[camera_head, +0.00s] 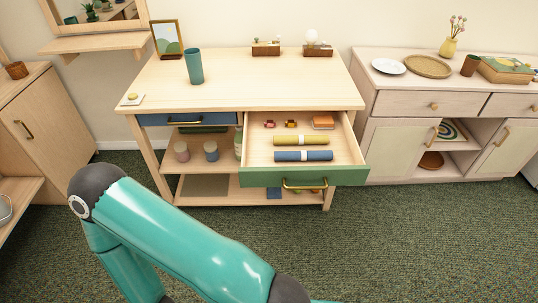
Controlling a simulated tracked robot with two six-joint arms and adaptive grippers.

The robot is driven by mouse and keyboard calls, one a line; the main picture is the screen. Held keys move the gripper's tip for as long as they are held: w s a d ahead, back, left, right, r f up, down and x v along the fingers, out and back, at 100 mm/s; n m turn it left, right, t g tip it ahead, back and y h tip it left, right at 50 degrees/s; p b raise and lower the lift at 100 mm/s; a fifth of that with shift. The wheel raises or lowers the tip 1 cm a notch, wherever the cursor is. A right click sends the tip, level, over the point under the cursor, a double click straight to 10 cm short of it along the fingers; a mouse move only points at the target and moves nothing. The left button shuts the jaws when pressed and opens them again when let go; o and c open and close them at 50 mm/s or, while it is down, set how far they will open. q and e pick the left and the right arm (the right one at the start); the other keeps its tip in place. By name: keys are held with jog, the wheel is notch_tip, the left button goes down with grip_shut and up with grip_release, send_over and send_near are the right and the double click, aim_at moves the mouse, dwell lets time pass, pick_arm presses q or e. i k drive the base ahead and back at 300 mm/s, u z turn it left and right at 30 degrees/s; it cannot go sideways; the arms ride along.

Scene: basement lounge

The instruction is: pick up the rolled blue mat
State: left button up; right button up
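The rolled blue mat (316,156) lies in the open drawer (258,152) of the wooden console, near its green front. A pale band wraps its middle. A rolled yellow-green mat (287,141) lies just behind it, roughly parallel. The drawer's green front (256,178) has a brass handle (305,184). A teal arm of mine fills the lower left and middle, in front of the console. Neither gripper is in view.
Small red and yellow toys (269,124) and an orange box (323,121) lie at the drawer's back. A teal tumbler (194,66) and picture frame (167,38) stand on the console top. A sideboard (400,103) stands right. Green carpet (440,240) is open at lower right.

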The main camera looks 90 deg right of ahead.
aim_at(302, 156)
jog(key=u, duration=0.35)
jog(key=i, duration=0.2)
jog(key=u, duration=2.95)
jog(key=k, duration=0.6)
jog(key=z, duration=5.55)
jog(key=k, duration=0.45)
jog(key=z, duration=0.05)
